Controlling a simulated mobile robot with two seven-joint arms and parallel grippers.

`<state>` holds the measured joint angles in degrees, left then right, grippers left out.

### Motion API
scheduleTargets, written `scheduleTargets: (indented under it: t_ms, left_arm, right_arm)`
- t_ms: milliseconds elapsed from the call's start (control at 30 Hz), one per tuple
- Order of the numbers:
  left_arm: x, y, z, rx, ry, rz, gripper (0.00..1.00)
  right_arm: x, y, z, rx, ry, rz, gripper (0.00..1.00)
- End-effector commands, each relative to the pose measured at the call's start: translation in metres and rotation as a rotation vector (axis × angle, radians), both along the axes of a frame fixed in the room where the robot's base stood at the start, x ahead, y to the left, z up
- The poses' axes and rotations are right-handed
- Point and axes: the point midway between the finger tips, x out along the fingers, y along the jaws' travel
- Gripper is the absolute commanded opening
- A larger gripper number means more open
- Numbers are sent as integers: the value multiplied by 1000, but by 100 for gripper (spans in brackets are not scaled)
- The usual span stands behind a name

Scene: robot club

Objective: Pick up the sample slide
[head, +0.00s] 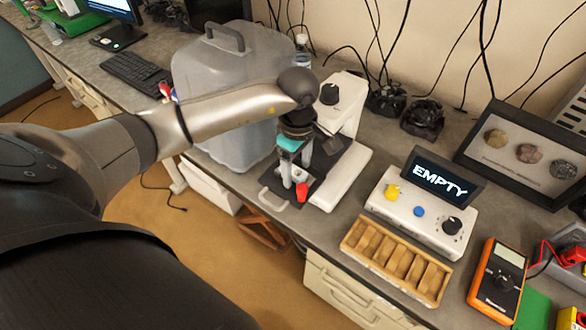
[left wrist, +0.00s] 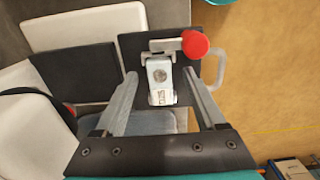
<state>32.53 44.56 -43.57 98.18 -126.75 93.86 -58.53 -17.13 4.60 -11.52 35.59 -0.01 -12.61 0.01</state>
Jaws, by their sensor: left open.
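The sample slide (left wrist: 160,76) appears to be the small pale plate with a grey round spot and a label, held in a metal clip with a red knob (left wrist: 195,45). The clip sits at the dark stage of a white microscope-like device (head: 343,120). The red knob also shows in the head view (head: 302,192). My left gripper (head: 293,172) is open, pointing down over the stage. In the left wrist view its fingertips (left wrist: 160,79) are on either side of the slide, with gaps; whether they are at its height I cannot tell. My right gripper is not in view.
A slotted wooden tray (head: 352,246) lies before a white control box (head: 380,205) whose display reads EMPTY. An orange multimeter (head: 497,282) is at right. A large grey container (head: 190,85) stands behind my left arm. The bench front edge is close to the stage.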

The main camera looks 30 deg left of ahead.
Motion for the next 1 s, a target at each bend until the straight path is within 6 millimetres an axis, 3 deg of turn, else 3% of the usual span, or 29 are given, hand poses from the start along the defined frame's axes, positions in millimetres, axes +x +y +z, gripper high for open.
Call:
scheduleTargets:
  t_ms: [200, 800, 1000]
  left_arm:
    - [0, 0, -1, 0, 0, 0, 70]
    - [0, 0, 0, 1, 0, 0, 3]
    - [0, 0, 0, 1, -1, 0, 0]
  right_arm:
    - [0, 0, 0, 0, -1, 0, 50]
    - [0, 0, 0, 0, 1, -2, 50]
    - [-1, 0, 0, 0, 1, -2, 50]
